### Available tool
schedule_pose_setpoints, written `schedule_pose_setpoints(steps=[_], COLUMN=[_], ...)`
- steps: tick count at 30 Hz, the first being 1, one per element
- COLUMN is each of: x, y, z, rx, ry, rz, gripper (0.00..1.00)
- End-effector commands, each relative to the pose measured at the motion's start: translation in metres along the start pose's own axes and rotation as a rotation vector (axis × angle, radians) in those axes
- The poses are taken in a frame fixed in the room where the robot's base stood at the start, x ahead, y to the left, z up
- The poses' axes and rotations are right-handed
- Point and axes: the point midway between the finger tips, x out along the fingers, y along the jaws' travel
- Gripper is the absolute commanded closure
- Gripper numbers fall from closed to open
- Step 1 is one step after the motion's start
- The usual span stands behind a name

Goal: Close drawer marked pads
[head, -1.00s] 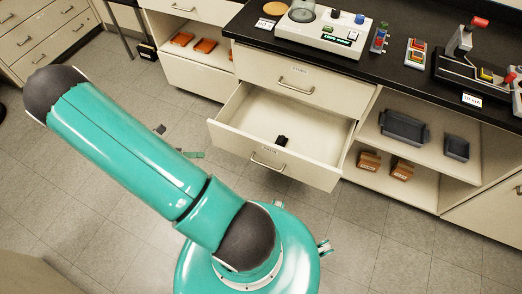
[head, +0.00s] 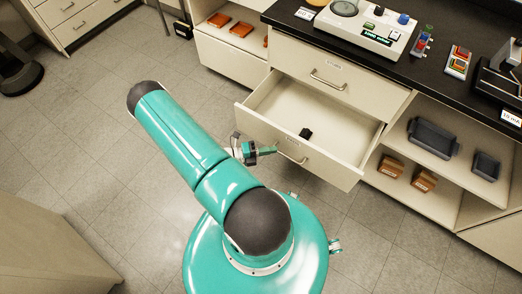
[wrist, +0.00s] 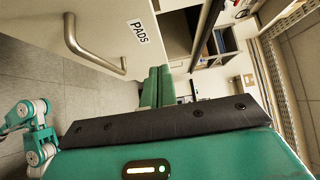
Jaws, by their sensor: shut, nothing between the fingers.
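The drawer marked pads (head: 318,112) stands pulled out from the cream cabinet, below a shut drawer (head: 325,85). A small black item (head: 305,134) lies inside it. Its bar handle (head: 290,153) is on the front face. In the wrist view the drawer front (wrist: 95,20) with the PADS label (wrist: 138,32) and the handle (wrist: 92,52) fill the upper left. My gripper (head: 270,150) is near the left part of the drawer front in the head view. In the wrist view its green fingers (wrist: 160,78) are together and empty, beside the handle; contact cannot be told.
A black worktop (head: 390,80) carries a profiler instrument (head: 365,25) and small coloured parts. Open shelves at right hold grey bins (head: 432,137) and brown boxes (head: 424,180). Another cabinet (head: 45,245) stands at lower left. Tiled floor (head: 90,130) between is clear.

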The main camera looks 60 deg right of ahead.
Motion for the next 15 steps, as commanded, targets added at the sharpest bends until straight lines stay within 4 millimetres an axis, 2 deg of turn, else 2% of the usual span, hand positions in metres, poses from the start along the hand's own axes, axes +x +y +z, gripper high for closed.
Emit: schedule_pose_setpoints(steps=[6, 9, 15], x=[0.044, 0.055, 0.067], y=[0.000, 0.000, 0.000], z=[-0.001, 0.013, 0.027], rx=[-0.001, 0.002, 0.001], ry=[0.003, 0.002, 0.001], rz=[-0.001, 0.001, 0.001], gripper=[1.00, 1.00, 1.00])
